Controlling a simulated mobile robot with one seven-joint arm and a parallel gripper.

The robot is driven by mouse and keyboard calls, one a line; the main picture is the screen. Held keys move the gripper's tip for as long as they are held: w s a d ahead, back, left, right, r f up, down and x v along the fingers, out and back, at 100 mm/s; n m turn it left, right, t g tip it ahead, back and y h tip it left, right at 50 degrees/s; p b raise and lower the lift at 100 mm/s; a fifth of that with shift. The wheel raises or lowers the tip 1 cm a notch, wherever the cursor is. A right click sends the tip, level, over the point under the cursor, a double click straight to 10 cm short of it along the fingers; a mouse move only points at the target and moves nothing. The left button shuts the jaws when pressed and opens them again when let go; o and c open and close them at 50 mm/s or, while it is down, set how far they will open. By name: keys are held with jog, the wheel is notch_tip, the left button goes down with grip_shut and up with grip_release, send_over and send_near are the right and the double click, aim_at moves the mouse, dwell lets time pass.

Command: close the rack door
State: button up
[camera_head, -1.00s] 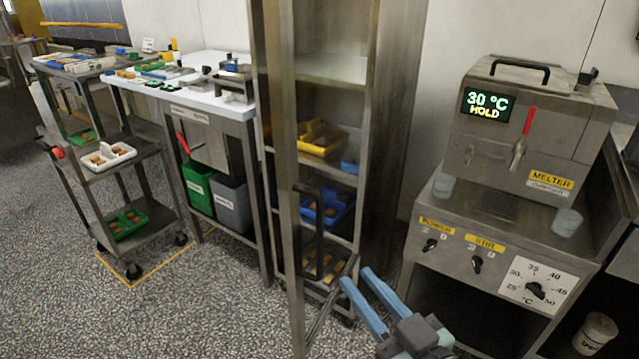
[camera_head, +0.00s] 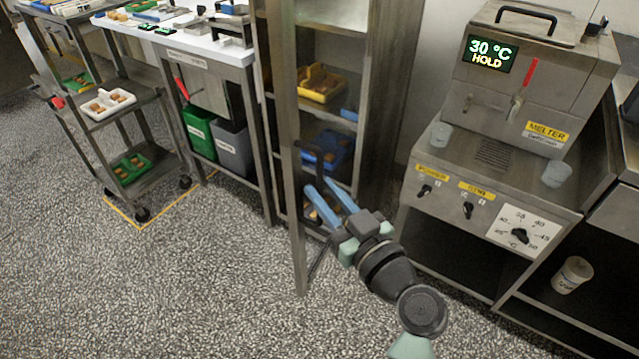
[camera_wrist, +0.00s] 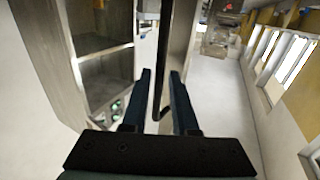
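The steel rack (camera_head: 395,90) stands in the middle of the head view, with blue and yellow trays on its shelves. Its narrow door (camera_head: 288,120) stands open, swung out toward me and seen nearly edge-on. A black bar handle (camera_head: 298,190) is on the door. My gripper (camera_head: 323,188) is at the handle's lower part, its two blue fingers apart. In the wrist view the dark handle bar (camera_wrist: 164,55) runs between the open fingers of my gripper (camera_wrist: 164,75). I cannot tell whether either finger touches it.
The melter (camera_head: 535,75) on its steel stand is at the right, close to my arm. A steel table (camera_head: 215,70) with green and grey bins below and a trolley (camera_head: 145,90) are at the left. The speckled floor in front is clear.

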jog(key=shift+x, duration=0.95)
jog(key=shift+c, duration=0.2)
grip_shut()
dwell(0.6)
